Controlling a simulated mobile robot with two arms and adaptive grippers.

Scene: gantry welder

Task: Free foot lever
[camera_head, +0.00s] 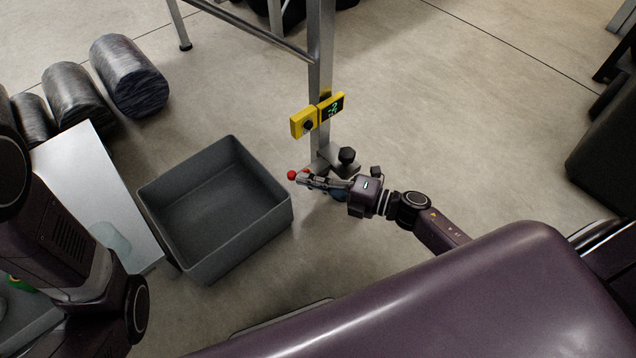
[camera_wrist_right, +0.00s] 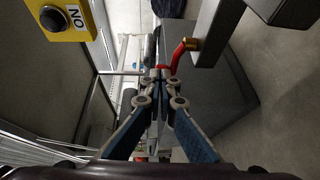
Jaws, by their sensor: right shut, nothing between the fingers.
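A red lever with a round red knob (camera_head: 292,175) sits low by the foot of the metal post, close to the grey crate's right edge. In the right wrist view the red lever (camera_wrist_right: 178,55) is a bent rod coming out of a brass fitting (camera_wrist_right: 192,44), just ahead of the fingertips. My right gripper (camera_head: 303,178) is shut and empty beside the lever; its closed fingertips (camera_wrist_right: 167,76) show at the lever's lower end. I cannot tell whether they touch it. My left arm shows at the left edge, but its gripper is out of frame.
The open, empty grey crate (camera_head: 172,257) stands on the floor left of the lever. Dark rolls (camera_head: 128,75) lie at upper left.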

